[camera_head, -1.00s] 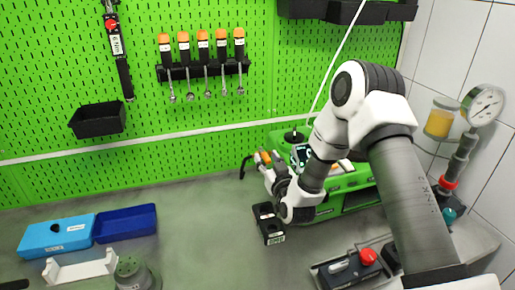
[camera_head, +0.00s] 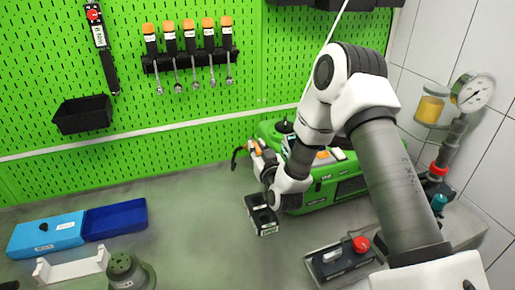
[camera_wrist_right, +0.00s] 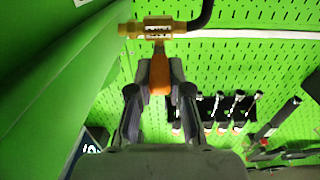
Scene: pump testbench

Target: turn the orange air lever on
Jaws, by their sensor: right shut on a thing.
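The orange air lever (camera_wrist_right: 159,80) hangs below a brass valve (camera_wrist_right: 156,28) in the right wrist view. My right gripper (camera_wrist_right: 160,72) is shut on the lever, with one finger on each side of it. In the head view my right gripper (camera_head: 262,160) is small, at the left end of the green machine (camera_head: 325,195), with orange (camera_head: 255,147) showing beside it. The fingers and valve partly hide each other there. My left gripper is not in view.
A black block (camera_head: 262,215) stands on the bench just in front of my right gripper. A black hose (camera_wrist_right: 203,14) leaves the valve. A box with a red button (camera_head: 361,244) stands at front right. Blue trays (camera_head: 117,218) lie at left; the bench middle is clear.

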